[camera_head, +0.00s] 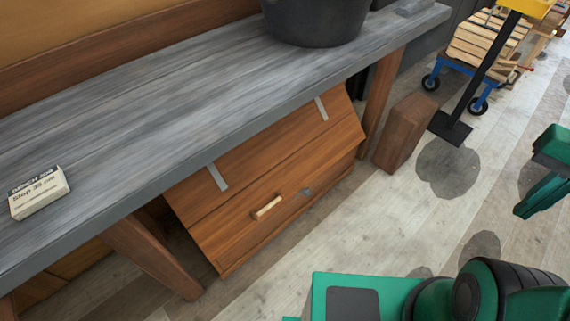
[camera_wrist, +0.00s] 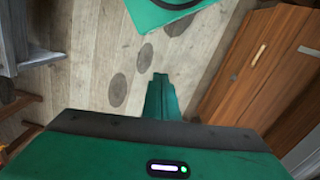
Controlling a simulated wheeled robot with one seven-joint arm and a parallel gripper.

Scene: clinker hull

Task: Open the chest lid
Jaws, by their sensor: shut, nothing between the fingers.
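The wooden chest (camera_head: 275,225) stands on the floor under the grey workbench. Its lid (camera_head: 268,160) looks shut and has two pale metal straps. A light bar handle (camera_head: 267,207) and a small grey fitting (camera_head: 307,192) are on the chest's front. The bench top hides the back of the lid. The chest (camera_wrist: 228,85) also shows at the right of the wrist view, with the handle (camera_wrist: 258,55). My green gripper (camera_head: 524,208) is at the right edge of the head view, well apart from the chest. In the wrist view my gripper (camera_wrist: 160,78) is shut and empty.
The workbench top (camera_head: 150,140) overhangs the chest; its wooden legs (camera_head: 150,255) stand at both sides. A brown block (camera_head: 405,132) is beside the right leg. Floor before the chest is clear.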

